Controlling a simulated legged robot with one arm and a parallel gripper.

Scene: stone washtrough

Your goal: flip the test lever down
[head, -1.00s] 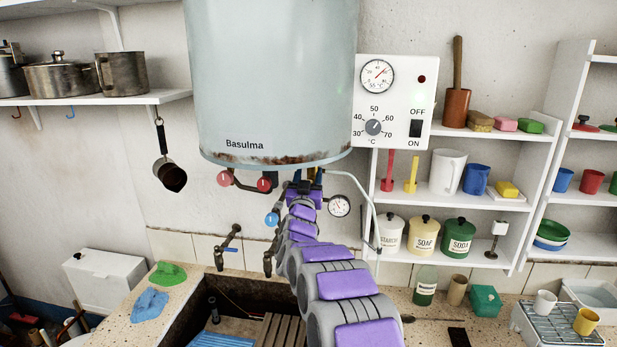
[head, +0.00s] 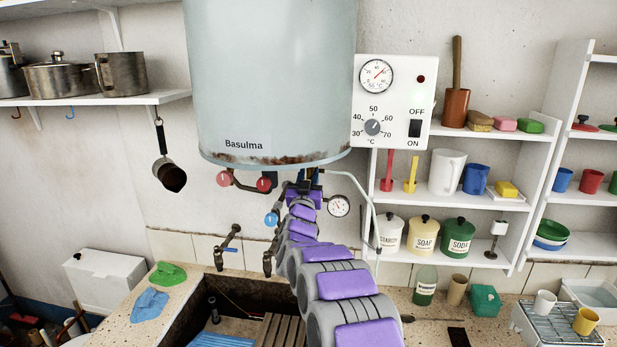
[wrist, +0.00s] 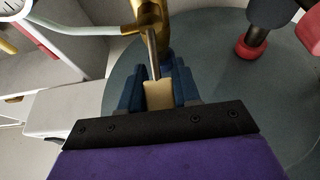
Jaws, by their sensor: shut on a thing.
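The test lever (wrist: 158,95) shows in the wrist view as a cream tip on a thin metal stem. The stem runs up to a brass valve body (wrist: 151,20). My gripper (wrist: 157,82) has its dark blue fingers on both sides of the cream tip and is shut on it. In the head view my gripper (head: 306,180) is up under the boiler (head: 270,80), among its pipes. My wrist and the pipes hide the lever there.
Red knobs (head: 264,184) and a blue knob (head: 272,219) sit left of my gripper. A round gauge (head: 339,205) and a pale hose (head: 372,215) are close on its right. The control box (head: 395,100) is above right. The stone trough (head: 190,310) lies below.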

